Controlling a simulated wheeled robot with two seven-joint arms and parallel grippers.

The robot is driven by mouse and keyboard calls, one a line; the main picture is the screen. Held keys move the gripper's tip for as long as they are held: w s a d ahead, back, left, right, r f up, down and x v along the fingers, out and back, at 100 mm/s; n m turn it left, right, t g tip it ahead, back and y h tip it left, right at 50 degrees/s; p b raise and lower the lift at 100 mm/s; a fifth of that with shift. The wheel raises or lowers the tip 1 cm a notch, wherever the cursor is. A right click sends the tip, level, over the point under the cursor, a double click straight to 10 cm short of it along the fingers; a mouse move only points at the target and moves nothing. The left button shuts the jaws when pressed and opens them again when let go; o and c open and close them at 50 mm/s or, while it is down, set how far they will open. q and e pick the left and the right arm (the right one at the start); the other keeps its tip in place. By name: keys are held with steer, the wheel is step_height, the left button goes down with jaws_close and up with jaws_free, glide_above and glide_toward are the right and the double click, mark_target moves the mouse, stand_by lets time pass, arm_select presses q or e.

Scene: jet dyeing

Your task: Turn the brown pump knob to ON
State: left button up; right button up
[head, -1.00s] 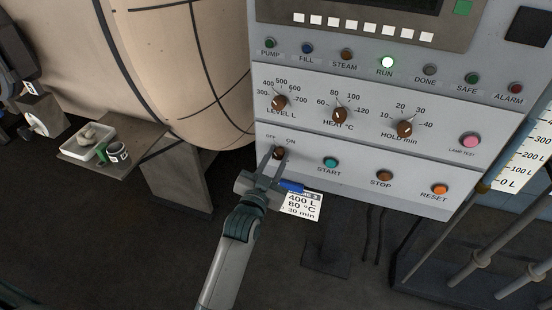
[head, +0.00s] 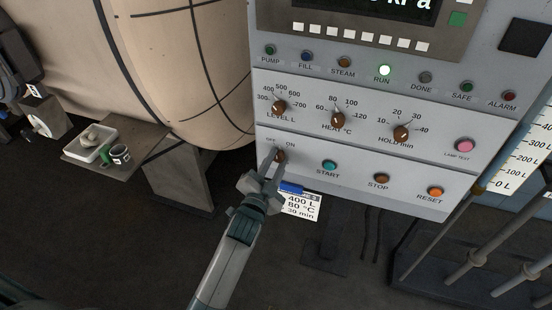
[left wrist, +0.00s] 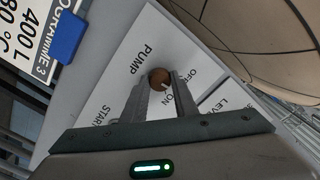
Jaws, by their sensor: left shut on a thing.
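The brown pump knob (head: 281,156) sits at the lower left of the control panel, under its OFF and ON labels. My left gripper (head: 273,160) is at the knob, with its fingers shut on it. In the left wrist view the round knob (left wrist: 158,77) shows between and just beyond the fingertips (left wrist: 160,88). A small light mark on the knob's edge faces the label side, between the OFF label (left wrist: 188,75) and the ON label (left wrist: 167,101). The fingers partly hide the knob in the head view. The PUMP lamp (head: 270,50) looks dark green. My right gripper is not in view.
START (head: 330,167), STOP (head: 381,180) and RESET (head: 435,192) buttons lie right of the knob. LEVEL (head: 278,107), HEAT (head: 338,120) and HOLD (head: 401,133) knobs are above. A programme card (head: 302,207) with a blue clip hangs below. The RUN lamp (head: 385,70) is lit.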

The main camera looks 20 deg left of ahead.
arm_select(q)
steer(key=m+p, duration=0.1)
steer(key=m, duration=0.2)
steer(key=shift+m, duration=0.4)
steer(key=m, duration=0.4)
stand_by(0.3)
steer(key=o, duration=1.1)
steer(key=shift+c, duration=0.2)
steer(key=shift+s+f, duration=0.1)
steer(key=shift+s, duration=0.6)
steer(key=s+b, duration=0.3)
steer(key=s, duration=1.3)
steer(key=shift+a+b, duration=0.25)
steer(key=shift+b, duration=0.1)
